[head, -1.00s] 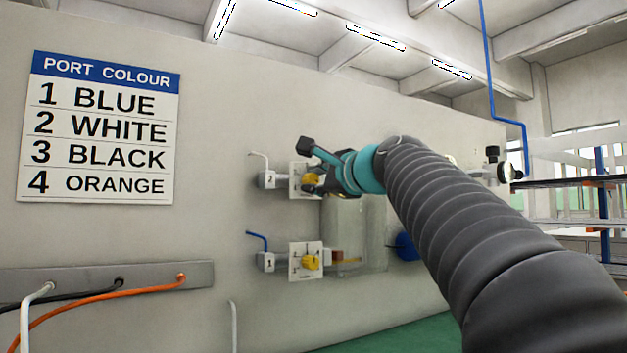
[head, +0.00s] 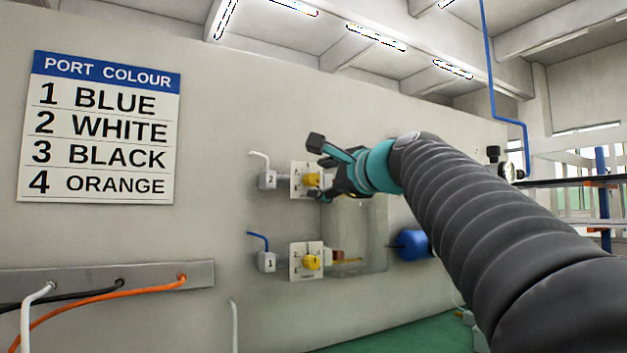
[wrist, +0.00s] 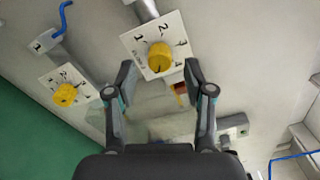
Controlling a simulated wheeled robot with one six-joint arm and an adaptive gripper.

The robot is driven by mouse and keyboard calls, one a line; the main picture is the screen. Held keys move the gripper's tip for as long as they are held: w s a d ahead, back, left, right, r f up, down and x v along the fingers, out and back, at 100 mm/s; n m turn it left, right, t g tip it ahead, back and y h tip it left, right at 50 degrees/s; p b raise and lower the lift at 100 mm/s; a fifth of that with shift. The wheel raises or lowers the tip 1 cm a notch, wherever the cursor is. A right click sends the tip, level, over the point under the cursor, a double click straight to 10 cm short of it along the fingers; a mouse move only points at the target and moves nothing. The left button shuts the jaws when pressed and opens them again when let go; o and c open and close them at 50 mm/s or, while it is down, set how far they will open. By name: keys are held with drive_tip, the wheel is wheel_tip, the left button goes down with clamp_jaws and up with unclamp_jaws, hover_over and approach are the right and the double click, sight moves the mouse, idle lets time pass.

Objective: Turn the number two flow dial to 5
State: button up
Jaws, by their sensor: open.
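The number two flow dial is a yellow knob (head: 311,180) on a white numbered plate (head: 297,170), beside a grey block marked 2 (head: 267,180) with a white hose. In the wrist view its knob (wrist: 159,56) and plate (wrist: 134,42) lie just beyond my fingertips, centred between them. Numerals 1 to 4 show around the knob; a dark mark shows on its lower part, but its exact setting is unclear. My gripper (head: 319,168) is open and empty, facing the dial; it also shows in the wrist view (wrist: 159,80). The knob appears clear of both fingers.
A similar yellow dial (head: 312,262) sits below, beside a block marked 1 (head: 266,262) with a blue hose. A clear box (head: 362,235) and a blue cylinder (head: 412,244) are close by. A port colour sign (head: 100,128) hangs at left.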

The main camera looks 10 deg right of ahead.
drive_tip(key=v, duration=0.9)
drive_tip(key=shift+s, duration=0.2)
